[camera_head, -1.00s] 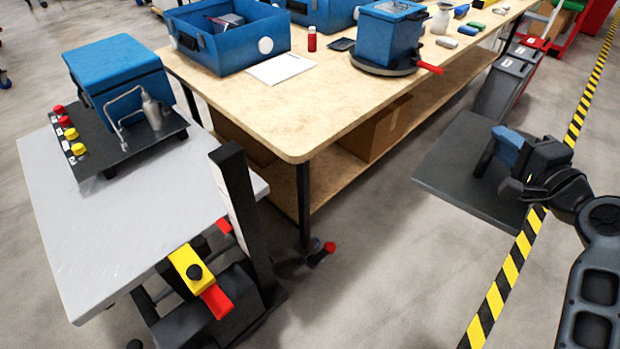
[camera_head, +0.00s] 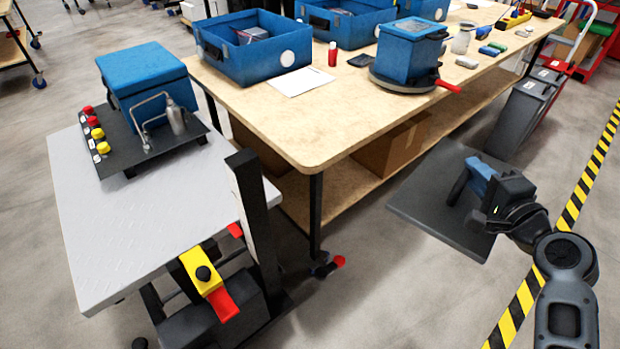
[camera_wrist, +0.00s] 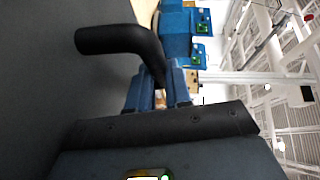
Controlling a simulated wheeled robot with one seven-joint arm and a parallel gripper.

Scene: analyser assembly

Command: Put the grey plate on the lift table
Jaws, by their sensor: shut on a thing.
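The grey plate (camera_head: 415,207) is a flat dark square held in the air at the right of the head view, beside the workbench. My gripper (camera_head: 479,178) is shut on the black handle that stands up from its face. In the wrist view the plate (camera_wrist: 45,85) fills the left side, and the bent handle (camera_wrist: 120,40) runs to the blue fingers (camera_wrist: 160,88). The lift table (camera_head: 100,250) has a light grey top at the left of the head view, well apart from the plate.
On the lift table's far part sits a black base (camera_head: 120,150) with a blue box (camera_head: 147,82), knobs and a metal bottle. Its near part is bare. A black post (camera_head: 250,205) rises at its right edge. The wooden workbench (camera_head: 330,130) stands between table and plate.

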